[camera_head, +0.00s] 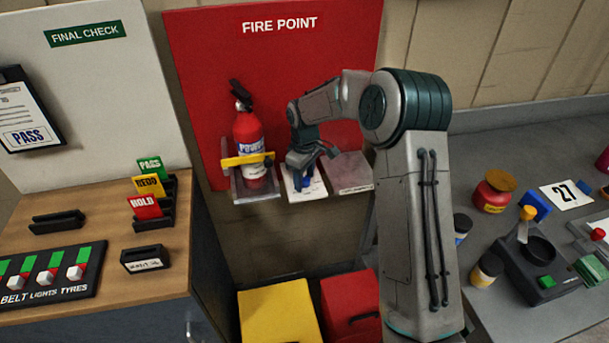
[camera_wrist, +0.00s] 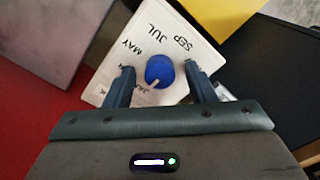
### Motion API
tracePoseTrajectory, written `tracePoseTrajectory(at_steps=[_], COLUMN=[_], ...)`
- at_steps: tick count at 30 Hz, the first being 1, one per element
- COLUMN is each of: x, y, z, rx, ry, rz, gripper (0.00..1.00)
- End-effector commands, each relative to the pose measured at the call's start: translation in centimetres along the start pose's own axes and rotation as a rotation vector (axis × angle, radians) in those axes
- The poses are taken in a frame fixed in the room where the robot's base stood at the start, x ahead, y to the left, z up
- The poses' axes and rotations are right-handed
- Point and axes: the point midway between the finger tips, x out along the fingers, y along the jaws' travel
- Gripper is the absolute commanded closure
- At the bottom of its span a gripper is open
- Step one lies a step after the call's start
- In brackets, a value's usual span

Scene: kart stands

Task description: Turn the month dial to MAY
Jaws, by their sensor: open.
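The month dial is a round blue knob (camera_wrist: 159,70) on a white card (camera_wrist: 197,35), with a pale pointer line toward the bottom of the wrist view. MAY is printed at the knob's upper left, JUL above it and SEP at its upper right. Other labels near the fingers are partly hidden. The pointer is not at MAY. In the head view the blue knob (camera_head: 307,183) shows under my gripper (camera_head: 304,174), on the white card (camera_head: 316,191) at the fire point. In the wrist view my gripper (camera_wrist: 159,74) is open, its fingers on either side of the knob, with visible gaps.
A fire extinguisher (camera_head: 248,141) in a holder with a yellow strap stands just left of the card. A yellow bin (camera_head: 277,312) and a red bin (camera_head: 350,305) are below. The red board (camera_head: 200,60) rises behind.

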Motion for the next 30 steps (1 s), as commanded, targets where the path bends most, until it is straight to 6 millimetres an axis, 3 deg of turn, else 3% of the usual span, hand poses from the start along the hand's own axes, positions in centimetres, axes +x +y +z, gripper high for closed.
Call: tracePoseTrajectory(at_steps=[2, 7, 20, 30], x=[0.0, -0.01, 0.05, 0.14], y=[-0.01, -0.02, -0.04, -0.03], z=[0.0, 0.01, -0.02, -0.02], rx=[0.0, 0.0, 0.062, 0.316], ry=[0.0, 0.0, -0.001, -0.003], rz=[0.0, -0.001, -0.001, 0.001], gripper=[0.5, 0.94, 0.94, 0.94])
